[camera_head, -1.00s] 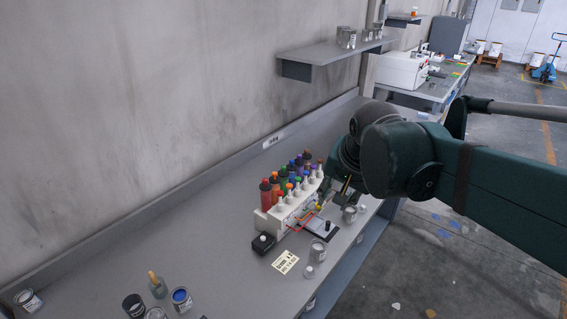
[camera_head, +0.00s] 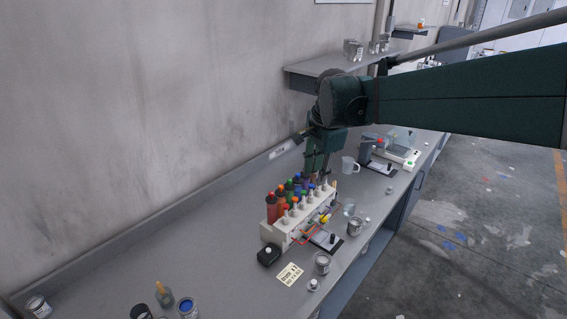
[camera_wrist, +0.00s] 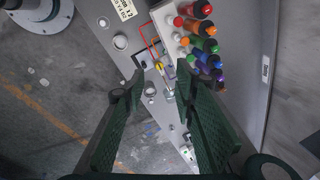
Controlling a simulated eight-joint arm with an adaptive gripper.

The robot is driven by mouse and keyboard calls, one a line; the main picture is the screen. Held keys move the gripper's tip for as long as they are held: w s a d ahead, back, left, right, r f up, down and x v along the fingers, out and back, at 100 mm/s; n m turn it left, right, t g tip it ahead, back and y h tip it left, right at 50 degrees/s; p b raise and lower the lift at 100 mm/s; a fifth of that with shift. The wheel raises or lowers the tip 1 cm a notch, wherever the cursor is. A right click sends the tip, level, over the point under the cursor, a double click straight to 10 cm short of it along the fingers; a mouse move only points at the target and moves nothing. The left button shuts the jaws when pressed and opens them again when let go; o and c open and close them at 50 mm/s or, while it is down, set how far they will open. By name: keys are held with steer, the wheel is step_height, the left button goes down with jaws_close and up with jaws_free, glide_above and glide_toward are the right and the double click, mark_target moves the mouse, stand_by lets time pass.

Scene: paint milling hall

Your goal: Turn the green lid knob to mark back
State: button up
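A white dispenser rack (camera_head: 271,232) holds a row of coloured bottles and a front row of small coloured lid knobs. A small green knob (camera_wrist: 190,58) sits between an orange knob (camera_wrist: 184,42) and a blue knob (camera_wrist: 196,73) in the wrist view. A green bottle (camera_head: 289,187) stands behind the front row in the head view. Any marks around the green knob are too small to read. My gripper (camera_head: 316,172) points down by the far end of the rack. In the wrist view my gripper (camera_wrist: 158,82) is open, its fingers apart, with nothing held.
A black box (camera_head: 268,256), a printed card (camera_head: 290,274) and a small can (camera_head: 322,263) are near the rack's near end. A clear jug (camera_head: 348,166) and a scale (camera_head: 402,153) stand beyond it. A wall shelf (camera_head: 320,70) hangs above.

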steer(key=w+a+f+m+g+p, duration=0.25)
steer(key=w+m, duration=0.25)
steer(key=w, duration=0.6)
steer(key=m+p, duration=0.2)
steer(key=m, duration=0.2)
glide_toward(290, 179)
steer(key=shift+s+a+f, duration=0.1)
steer(key=shift+s+f, duration=0.1)
steer(key=shift+f, duration=0.05)
steer(key=shift+w+a+f+m+g, duration=0.15)
steer(key=shift+w+f+m+g, duration=0.1)
steer(key=shift+m, duration=0.15)
steer(key=shift+f, duration=3.9)
steer(key=shift+c, duration=0.3)
steer(key=c, duration=0.8)
